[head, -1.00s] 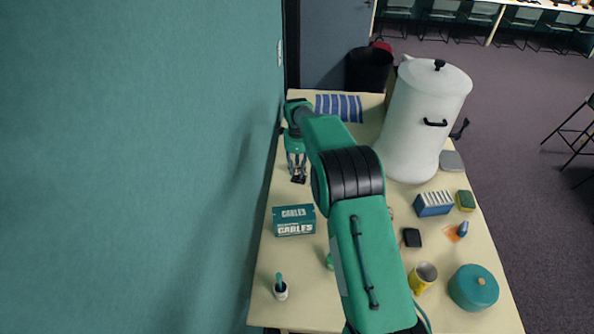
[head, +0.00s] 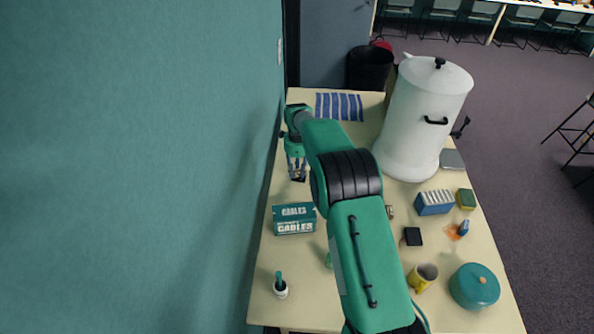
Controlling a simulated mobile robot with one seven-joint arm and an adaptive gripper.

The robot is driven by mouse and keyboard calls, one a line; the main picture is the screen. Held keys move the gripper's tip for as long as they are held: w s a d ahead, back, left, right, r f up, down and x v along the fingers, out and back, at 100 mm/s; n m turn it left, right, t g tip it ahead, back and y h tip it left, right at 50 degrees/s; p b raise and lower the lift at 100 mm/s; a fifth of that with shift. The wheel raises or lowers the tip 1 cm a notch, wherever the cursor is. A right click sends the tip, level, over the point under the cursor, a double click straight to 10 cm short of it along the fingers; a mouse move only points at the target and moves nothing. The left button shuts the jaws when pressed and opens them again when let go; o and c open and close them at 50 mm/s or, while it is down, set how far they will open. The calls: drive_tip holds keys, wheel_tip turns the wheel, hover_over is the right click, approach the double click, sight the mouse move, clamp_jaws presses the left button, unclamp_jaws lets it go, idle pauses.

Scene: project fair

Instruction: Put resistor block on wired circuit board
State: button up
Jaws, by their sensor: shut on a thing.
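My gripper (head: 297,176) points down over the far left part of the table, near the teal wall. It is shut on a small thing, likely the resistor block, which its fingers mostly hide. Dark shapes show at the fingertips; I cannot tell whether they are the finger pads or a thing below. I cannot make out the wired circuit board for certain; it may be hidden under the gripper or behind my arm.
A teal cables box (head: 294,227) stands in front of the gripper. A striped blue cloth (head: 339,107) lies behind it. A big white urn (head: 424,120) stands right of my arm. A blue rack (head: 434,203), yellow mug (head: 422,277) and teal pot (head: 474,287) are on the right.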

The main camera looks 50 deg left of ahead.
sight(297, 172)
drive_tip(key=o, duration=1.1)
drive_tip(key=shift+o, duration=0.2)
drive_tip(key=shift+r+p, duration=0.45)
drive_tip(key=shift+r, duration=0.45)
wheel_tip(297, 172, up, 11)
drive_tip(key=shift+r+b, duration=0.15)
drive_tip(key=shift+b, duration=0.15)
